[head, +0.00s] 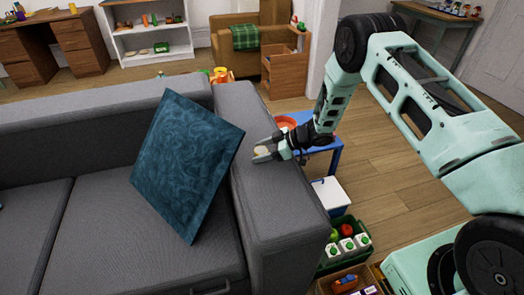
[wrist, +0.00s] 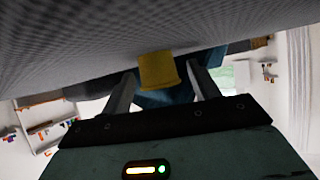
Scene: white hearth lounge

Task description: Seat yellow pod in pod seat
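The yellow pod (wrist: 158,70) is a small yellow cup shape between the fingertips of my gripper (wrist: 161,78) in the wrist view. A strip of blue background shows between the pod and the right-hand finger, so the fingers look apart from it on that side. In the head view my gripper (head: 263,150) points left at the top of the sofa's right arm, its fingers spread around a small pale yellowish shape, likely the pod. Whether the pod rests on the armrest is unclear. I cannot make out a pod seat in either view.
The grey sofa armrest (head: 266,205) lies under my gripper. A blue cushion (head: 187,165) leans on the sofa to its left. A blue table (head: 333,160) stands behind my wrist. A green crate (head: 345,258) with cartons is on the floor beside the sofa.

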